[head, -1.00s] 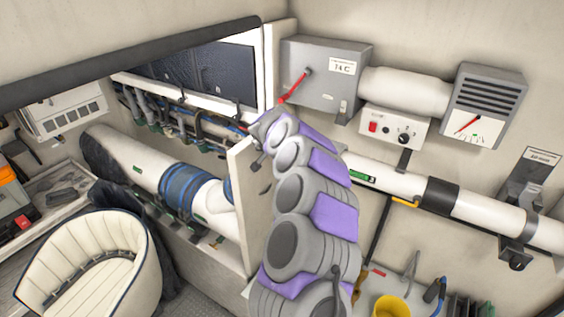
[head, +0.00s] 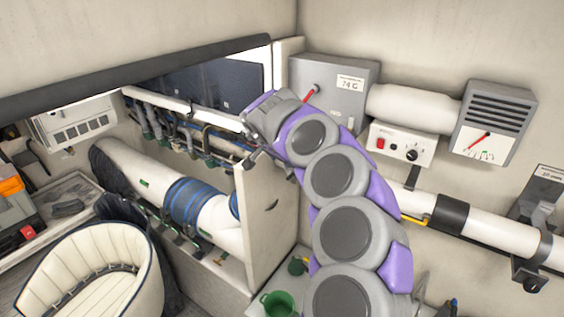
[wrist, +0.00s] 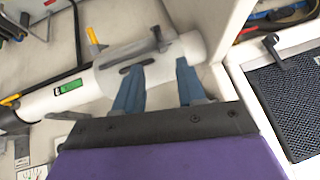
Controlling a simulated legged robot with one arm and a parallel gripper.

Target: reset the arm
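My gripper (head: 252,150) shows small at the end of my grey and purple arm in the head view, close to the upper edge of an upright cream panel (head: 262,205). In the wrist view my gripper (wrist: 160,78) has two blue-grey fingers standing apart with a clear gap. I see nothing held between them. A white pipe (wrist: 70,95) with a green label lies beyond the fingers. The arm is bent and raised across the middle of the head view. I cannot tell whether the fingers touch the panel.
A grey box (head: 350,75) with a red lever is on the back wall, behind the arm. A switch box (head: 402,143) and a vented gauge unit (head: 495,115) are to the right. A cream seat (head: 95,270) stands lower left. A green bucket (head: 279,304) is below the panel.

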